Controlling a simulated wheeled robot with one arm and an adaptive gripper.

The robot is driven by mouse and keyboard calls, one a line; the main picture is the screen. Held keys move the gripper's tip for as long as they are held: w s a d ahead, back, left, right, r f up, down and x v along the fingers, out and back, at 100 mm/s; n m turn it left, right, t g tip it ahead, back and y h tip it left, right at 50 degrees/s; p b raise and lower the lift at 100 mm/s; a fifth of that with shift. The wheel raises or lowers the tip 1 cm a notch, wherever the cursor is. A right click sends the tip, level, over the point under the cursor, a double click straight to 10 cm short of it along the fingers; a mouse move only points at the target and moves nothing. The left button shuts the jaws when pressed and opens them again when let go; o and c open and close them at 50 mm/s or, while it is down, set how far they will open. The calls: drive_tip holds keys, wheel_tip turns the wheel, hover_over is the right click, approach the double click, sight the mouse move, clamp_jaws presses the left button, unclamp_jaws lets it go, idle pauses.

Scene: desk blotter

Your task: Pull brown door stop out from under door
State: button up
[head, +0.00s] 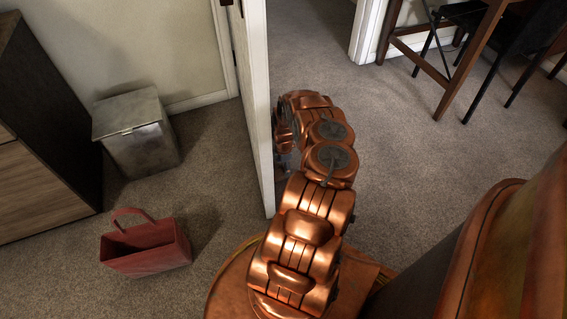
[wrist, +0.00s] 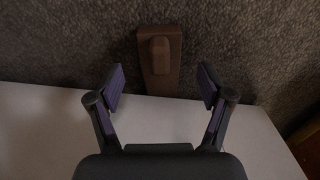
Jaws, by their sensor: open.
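The brown door stop (wrist: 160,80) lies on the carpet in the upper middle of the wrist view, its near end meeting the edge of the white door (wrist: 60,125). The door also shows edge-on in the head view (head: 256,100). My gripper (wrist: 160,83) is open, with one purple-padded finger on each side of the door stop and visible gaps between. In the head view my copper arm reaches down beside the door and hides the door stop. I cannot tell how far the door stop runs under the door.
A red bag (head: 146,247) and a grey metal bin (head: 137,134) stand left of the door. A dark cabinet (head: 38,120) is at the far left. A wooden table (head: 440,62) and dark chair stand at upper right. Carpet right of my arm is clear.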

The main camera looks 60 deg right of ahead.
drive_tip(key=shift+d+f+b, duration=0.1)
drive_tip(key=shift+f+b, duration=0.35)
drive_tip(key=shift+f, duration=1.05)
drive_tip(key=shift+c, duration=0.4)
drive_tip(key=c, duration=1.2)
drive_tip(key=shift+c, duration=0.2)
drive_tip(key=shift+s+d, duration=0.1)
drive_tip(key=shift+s, duration=0.05)
drive_tip(key=shift+s+d+p, duration=0.25)
drive_tip(key=shift+s+d, duration=0.25)
drive_tip(key=shift+d, duration=0.3)
drive_tip(key=shift+s+d+p, duration=0.25)
drive_tip(key=shift+s+d, duration=0.3)
drive_tip(key=shift+d, duration=0.2)
drive_tip(key=shift+s+d+p, duration=0.25)
drive_tip(key=shift+s+d, duration=0.25)
drive_tip(key=shift+d, duration=0.3)
drive_tip(key=shift+r, duration=0.15)
wheel_tip(320, 180, up, 8)
drive_tip(key=p, duration=0.6)
